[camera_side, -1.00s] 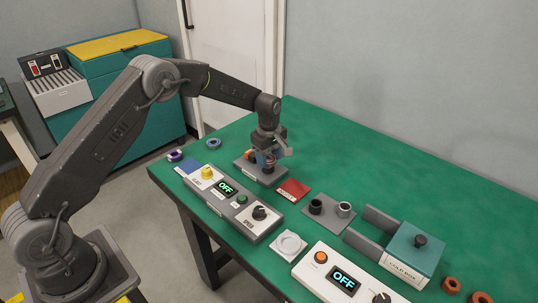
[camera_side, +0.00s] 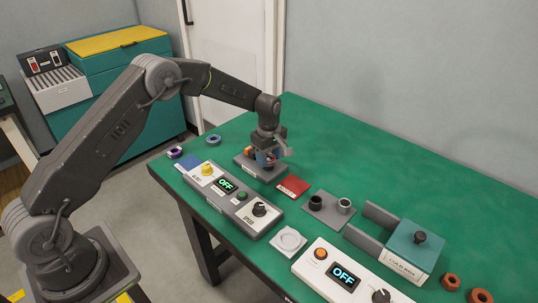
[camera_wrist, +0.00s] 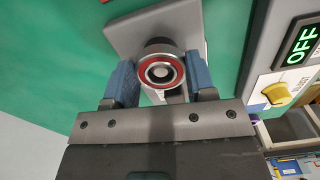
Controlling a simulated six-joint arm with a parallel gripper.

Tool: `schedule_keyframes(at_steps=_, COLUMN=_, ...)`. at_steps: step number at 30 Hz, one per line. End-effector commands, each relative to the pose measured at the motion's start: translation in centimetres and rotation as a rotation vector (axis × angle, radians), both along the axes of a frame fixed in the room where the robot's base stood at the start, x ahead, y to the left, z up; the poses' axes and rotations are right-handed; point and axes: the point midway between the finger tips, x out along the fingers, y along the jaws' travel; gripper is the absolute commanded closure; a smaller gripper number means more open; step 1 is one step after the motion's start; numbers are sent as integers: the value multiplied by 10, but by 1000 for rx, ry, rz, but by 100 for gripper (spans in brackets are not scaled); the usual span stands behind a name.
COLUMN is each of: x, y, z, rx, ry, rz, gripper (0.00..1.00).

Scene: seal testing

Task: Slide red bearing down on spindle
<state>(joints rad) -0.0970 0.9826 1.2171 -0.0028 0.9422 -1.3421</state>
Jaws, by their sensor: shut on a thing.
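The red bearing (camera_wrist: 162,72), a silver ring with a red face, sits between the blue fingers of my gripper (camera_wrist: 161,82) in the wrist view. A round grey spindle end shows in its centre, so the bearing appears to be around the spindle (camera_wrist: 162,72). The spindle's grey base plate (camera_wrist: 122,32) lies below it. In the side view my gripper (camera_side: 268,157) is low over the grey base (camera_side: 250,167) and hides most of the bearing and spindle. How far down the bearing sits cannot be told.
A control box reading OFF (camera_side: 232,192) stands close in front of the base. A red mat (camera_side: 293,186) and a grey plate with two cylinders (camera_side: 327,211) lie to the right. Purple and blue rings (camera_side: 213,140) lie at the left. The table's back is clear.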

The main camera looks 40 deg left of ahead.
Motion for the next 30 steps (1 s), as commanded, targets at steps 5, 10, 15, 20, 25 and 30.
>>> schedule_keyframes(at_steps=5, x=0, y=0, z=-3, rx=0, ry=-2, rz=0, gripper=76)
schedule_keyframes(at_steps=10, x=0, y=0, z=-4, rx=0, ry=-2, rz=0, gripper=76)
schedule_keyframes(at_steps=15, x=0, y=0, z=-4, rx=0, ry=-2, rz=0, gripper=76)
schedule_keyframes(at_steps=20, x=0, y=0, z=-5, rx=0, ry=-1, rz=0, gripper=76)
schedule_keyframes(at_steps=25, x=0, y=0, z=-6, rx=0, ry=-1, rz=0, gripper=46)
schedule_keyframes(at_steps=30, x=0, y=0, z=-6, rx=0, ry=-1, rz=0, gripper=30)
